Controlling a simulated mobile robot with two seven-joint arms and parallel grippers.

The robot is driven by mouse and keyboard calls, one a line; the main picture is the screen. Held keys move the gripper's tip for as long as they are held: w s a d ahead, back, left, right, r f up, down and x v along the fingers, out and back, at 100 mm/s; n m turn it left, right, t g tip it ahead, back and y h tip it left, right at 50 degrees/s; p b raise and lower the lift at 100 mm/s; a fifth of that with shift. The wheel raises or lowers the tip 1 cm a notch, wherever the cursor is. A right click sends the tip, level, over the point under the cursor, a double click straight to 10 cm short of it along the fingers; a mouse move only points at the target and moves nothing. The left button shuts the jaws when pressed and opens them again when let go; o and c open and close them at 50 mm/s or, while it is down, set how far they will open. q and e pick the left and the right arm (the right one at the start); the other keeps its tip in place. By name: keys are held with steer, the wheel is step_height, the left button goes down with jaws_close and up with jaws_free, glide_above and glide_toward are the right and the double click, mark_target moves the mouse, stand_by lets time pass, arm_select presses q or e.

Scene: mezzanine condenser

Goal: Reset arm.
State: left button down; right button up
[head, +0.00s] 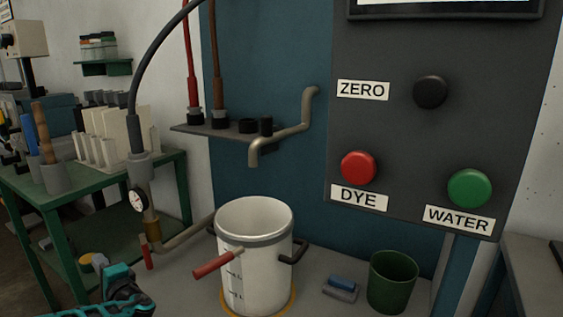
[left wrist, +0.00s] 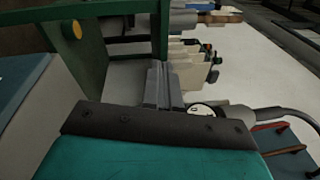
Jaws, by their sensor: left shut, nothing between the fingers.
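My left arm's teal and black end (head: 122,292) shows at the bottom left of the head view, left of the white pot. In the left wrist view my left gripper (left wrist: 158,85) has its grey fingers together, with nothing seen between them. My right gripper is in neither view. The white pot (head: 255,260) stands upright under the bent spout (head: 254,153), with a red-handled tap on its front. The panel carries a black ZERO knob (head: 430,92), a red DYE button (head: 358,168) and a green WATER button (head: 470,188).
A dark green cup (head: 392,282) and a small blue-and-grey block (head: 341,288) stand right of the pot. A pipe with a gauge (head: 138,200) rises left of it. A green table (head: 60,197) with racks stands at the far left.

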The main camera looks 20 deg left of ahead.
arm_select(q)
steer(key=s+d+f+m+t+h, duration=0.25)
steer(key=d+f+h, duration=0.45)
steer(key=d, duration=0.4)
steer(key=s+d+f+m+t+h, duration=0.1)
steer(key=d+f+m+h, duration=0.2)
steer(key=d+f+h, duration=0.55)
steer(key=s+d+r+n+t+h, duration=0.1)
steer(key=d+r+n+h, duration=0.15)
steer(key=d, duration=0.85)
steer(key=s+d+r+n+t+h, duration=0.1)
steer(key=d+n+h, duration=0.15)
steer(key=d, duration=0.75)
steer(key=s+d+r+n+t+h, duration=0.1)
steer(key=d+r+n+h, duration=0.15)
steer(key=d, duration=0.85)
step_height(320, 180, up, 6)
steer(key=s+a+y+p, duration=0.1)
steer(key=a+y+p, duration=0.1)
steer(key=p, duration=0.8)
steer(key=shift+s+a+p, duration=0.35)
steer(key=shift+s+a, duration=0.05)
steer(key=shift+a, duration=0.05)
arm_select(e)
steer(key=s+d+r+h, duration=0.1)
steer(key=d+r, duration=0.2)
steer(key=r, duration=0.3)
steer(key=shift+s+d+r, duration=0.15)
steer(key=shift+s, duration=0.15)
